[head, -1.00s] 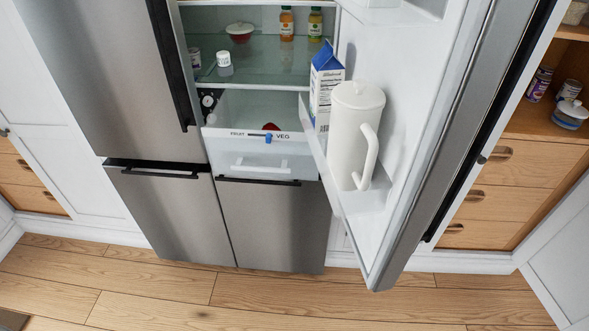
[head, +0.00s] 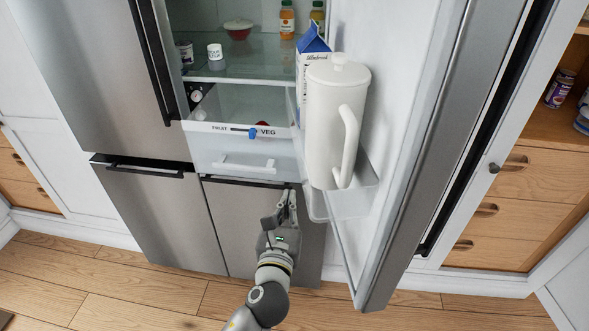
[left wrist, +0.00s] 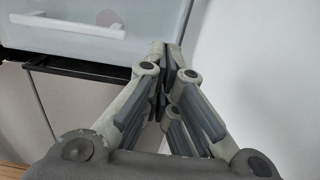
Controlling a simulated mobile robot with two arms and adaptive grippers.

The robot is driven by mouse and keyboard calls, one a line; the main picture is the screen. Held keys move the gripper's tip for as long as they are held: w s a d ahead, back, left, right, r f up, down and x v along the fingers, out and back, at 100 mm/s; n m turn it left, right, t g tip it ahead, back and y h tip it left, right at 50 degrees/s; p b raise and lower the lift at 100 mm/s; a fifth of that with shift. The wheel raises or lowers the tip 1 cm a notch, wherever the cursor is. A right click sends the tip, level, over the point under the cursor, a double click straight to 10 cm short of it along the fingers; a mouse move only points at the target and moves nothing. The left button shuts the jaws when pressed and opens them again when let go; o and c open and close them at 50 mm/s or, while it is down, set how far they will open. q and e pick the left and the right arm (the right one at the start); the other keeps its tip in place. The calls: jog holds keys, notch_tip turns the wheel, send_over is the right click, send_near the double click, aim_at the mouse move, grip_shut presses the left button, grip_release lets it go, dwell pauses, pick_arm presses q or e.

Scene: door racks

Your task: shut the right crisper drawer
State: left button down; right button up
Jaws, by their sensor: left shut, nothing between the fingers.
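The right crisper drawer (head: 243,158) has a clear front, a white bar handle and a FRUIT–VEG slider with a blue knob. It sits pulled out below the glass shelf in the open right half of the fridge, and a red item shows inside it. In the left wrist view the drawer front (left wrist: 95,35) fills the upper left. My right gripper is not in view.
The open fridge door (head: 400,150) stands close on the right, with a white pitcher (head: 333,120) and a milk carton (head: 312,45) in its bin. The closed lower door (head: 245,230) is below the drawer. Wooden floor is clear in front.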

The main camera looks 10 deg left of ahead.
pick_arm(q)
send_near(297, 169)
jog(key=w+r, duration=0.1)
jog(key=w, duration=0.3)
jog(key=w+r, duration=0.1)
jog(key=w, duration=0.1)
jog(key=shift+d+r, duration=0.2)
jog(key=shift+r, duration=0.1)
jog(key=shift+w, duration=0.6)
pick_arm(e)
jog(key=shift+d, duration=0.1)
pick_arm(q)
jog(key=shift+w, duration=0.15)
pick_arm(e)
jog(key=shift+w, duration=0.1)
